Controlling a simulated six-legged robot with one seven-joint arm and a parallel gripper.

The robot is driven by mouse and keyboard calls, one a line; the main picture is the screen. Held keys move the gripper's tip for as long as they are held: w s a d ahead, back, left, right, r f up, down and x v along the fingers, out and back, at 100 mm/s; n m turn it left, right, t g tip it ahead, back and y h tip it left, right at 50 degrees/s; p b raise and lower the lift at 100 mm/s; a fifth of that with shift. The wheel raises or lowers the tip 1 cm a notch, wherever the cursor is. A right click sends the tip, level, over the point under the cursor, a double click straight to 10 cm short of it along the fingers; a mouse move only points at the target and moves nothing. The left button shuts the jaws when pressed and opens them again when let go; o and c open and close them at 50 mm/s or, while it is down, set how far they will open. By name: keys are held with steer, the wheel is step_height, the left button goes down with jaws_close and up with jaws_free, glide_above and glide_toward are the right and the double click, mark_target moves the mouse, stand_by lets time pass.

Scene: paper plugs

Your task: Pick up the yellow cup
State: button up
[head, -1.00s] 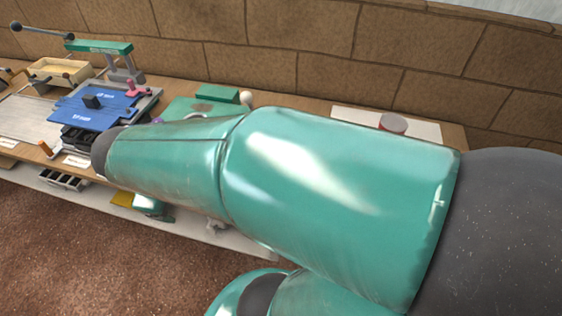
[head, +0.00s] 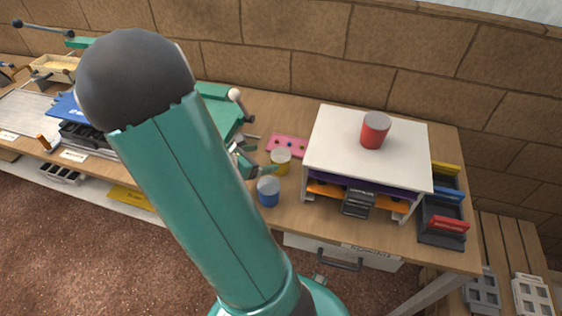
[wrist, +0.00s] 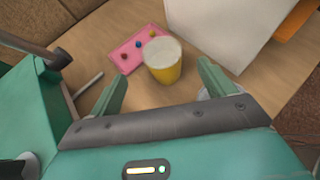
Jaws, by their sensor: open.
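The yellow cup (head: 280,160) stands upright on the wooden table, left of the white-topped stand. In the wrist view the yellow cup (wrist: 162,60) is just beyond my gripper, roughly between the lines of its two fingers. My gripper (wrist: 160,84) is open and empty, one finger on each side, and the cup looks clear of both. In the head view my gripper (head: 253,160) shows only partly beside the cup, behind my arm.
A blue cup (head: 268,191) stands close in front of the yellow cup. A pink board (head: 288,146) lies behind it. The white-topped stand (head: 330,140) carries a red cup (head: 375,129). A green machine (head: 222,108) is close on the left.

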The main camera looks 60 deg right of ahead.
mark_target(280, 155)
steer(key=x, duration=1)
steer(key=shift+s+d, duration=0.15)
steer(key=shift+s, duration=0.1)
steer(key=c, duration=1.1)
